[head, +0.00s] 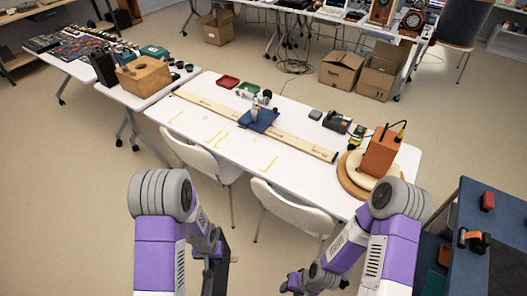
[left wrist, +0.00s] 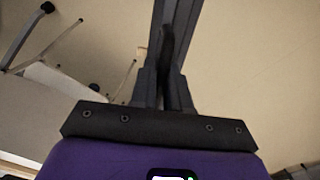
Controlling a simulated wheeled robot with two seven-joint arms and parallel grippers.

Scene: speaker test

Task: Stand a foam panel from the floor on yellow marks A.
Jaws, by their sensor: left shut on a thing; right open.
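My left gripper (head: 215,252) is low in front of the white table, at the lower left of the head view. It is shut on a dark, thin foam panel (head: 218,272), seen nearly edge-on. In the left wrist view the panel (left wrist: 173,30) runs up from between the fingers; its full outline is hidden. My right gripper (head: 298,284) is open, low at the bottom edge, partly hidden by my arm. Yellow marks (head: 268,164) lie on the near part of the tabletop; I cannot read which are A.
The white table (head: 235,155) carries a wooden plank (head: 290,139), a blue thing (head: 258,119) and an orange block (head: 380,150) on round discs. White chairs (head: 290,209) stand at its near side. A dark blue bench (head: 485,225) is at right. Floor at left is clear.

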